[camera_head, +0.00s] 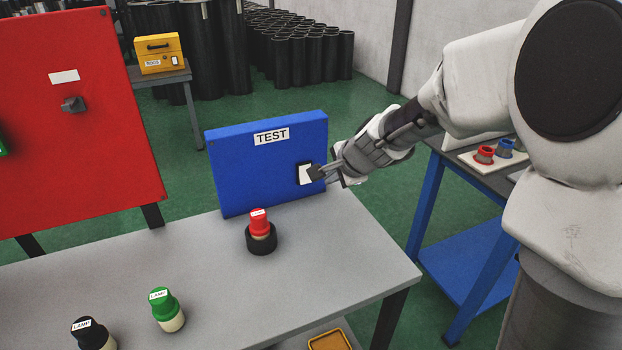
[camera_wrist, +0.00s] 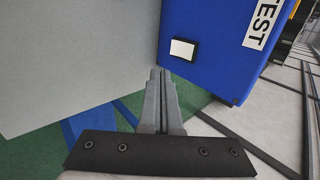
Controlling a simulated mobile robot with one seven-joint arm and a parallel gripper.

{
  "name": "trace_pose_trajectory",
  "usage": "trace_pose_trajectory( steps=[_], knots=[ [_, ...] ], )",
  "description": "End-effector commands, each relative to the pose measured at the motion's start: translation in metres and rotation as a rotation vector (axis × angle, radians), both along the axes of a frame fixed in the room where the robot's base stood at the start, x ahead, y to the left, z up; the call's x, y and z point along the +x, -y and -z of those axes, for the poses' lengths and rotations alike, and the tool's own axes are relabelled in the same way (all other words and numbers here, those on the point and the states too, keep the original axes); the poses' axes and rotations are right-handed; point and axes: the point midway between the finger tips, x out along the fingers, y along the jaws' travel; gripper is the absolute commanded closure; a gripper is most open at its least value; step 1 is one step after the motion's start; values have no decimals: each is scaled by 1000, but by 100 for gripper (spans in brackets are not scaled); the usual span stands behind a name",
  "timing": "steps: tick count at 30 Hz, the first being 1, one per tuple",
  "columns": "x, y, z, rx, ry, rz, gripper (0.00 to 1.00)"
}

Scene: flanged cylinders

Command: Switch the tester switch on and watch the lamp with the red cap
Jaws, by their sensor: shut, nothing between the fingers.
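The blue tester box (camera_head: 265,185) with a "TEST" label stands at the back of the grey table. Its white rocker switch (camera_head: 305,174) in a black frame is on the right of the front face, and it also shows in the wrist view (camera_wrist: 182,49). The lamp with the red cap (camera_head: 260,222) stands upright in a black round socket (camera_head: 261,240) in front of the box. I see no clear glow on it.
A green-capped lamp (camera_head: 164,302) and a black-capped lamp (camera_head: 88,330) stand at the table's front left. A red cabinet (camera_head: 75,130) with a knob rises at left. A blue side table (camera_head: 465,215) with red and blue flanged pieces is at right. The grey table's right part is clear.

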Motion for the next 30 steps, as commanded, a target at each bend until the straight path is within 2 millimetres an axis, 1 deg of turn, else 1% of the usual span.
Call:
trace_pose_trajectory(
  steps=[4, 7, 21, 22, 23, 27, 30],
  knots=[
    [4, -2, 6, 0, -1, -1, 100],
    [11, -5, 15, 1, -3, -1, 100],
    [62, -26, 75, 1, -2, -1, 100],
    [65, -28, 78, 1, -2, -1, 100],
    [69, -31, 74, 1, 0, -2, 100],
    [85, -37, 76, -1, 0, -2, 100],
    [93, -40, 78, 1, 0, -1, 100]
  ],
)
